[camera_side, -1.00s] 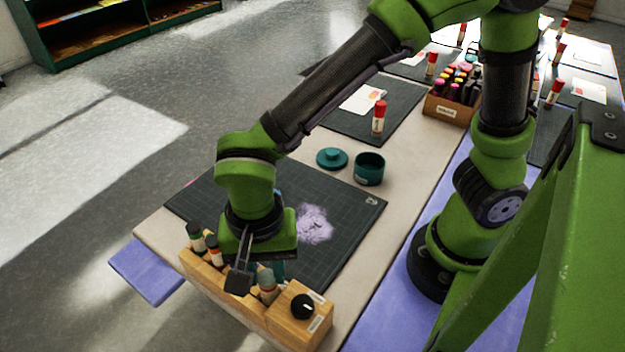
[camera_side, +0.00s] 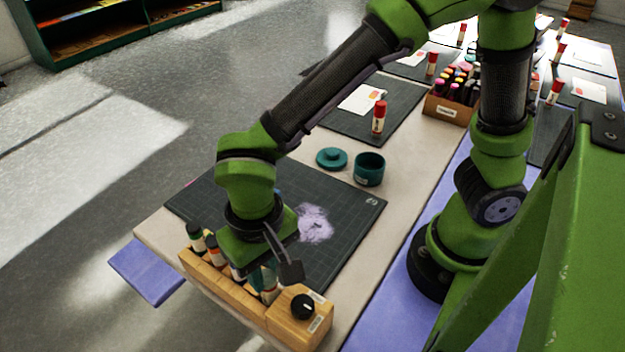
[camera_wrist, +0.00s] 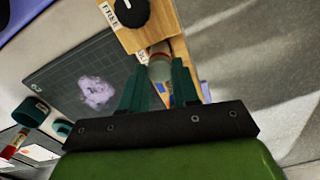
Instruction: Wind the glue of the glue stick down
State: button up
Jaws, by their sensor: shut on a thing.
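My gripper (camera_side: 264,281) points down over the front right part of the wooden rack (camera_side: 232,288). In the wrist view its two teal fingers (camera_wrist: 161,82) are closed around a pale glue stick (camera_wrist: 159,68), one on each side. The glue stick (camera_side: 268,297) appears to stand upright in the rack and is partly hidden by the fingers in the side view. How far its glue sticks out cannot be made out.
A wooden block with a black knob (camera_side: 302,306) sits close to the right of the fingers. Other sticks (camera_side: 196,236) stand in the rack to the left. Behind is a dark cutting mat (camera_side: 345,215) with a lilac patch (camera_side: 314,224), then a teal pot (camera_side: 369,169) and lid (camera_side: 331,158).

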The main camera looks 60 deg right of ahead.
jog(key=shift+n, duration=1.1)
jog(key=shift+n, duration=2.4)
jog(key=shift+n, duration=0.9)
jog(key=o, duration=0.6)
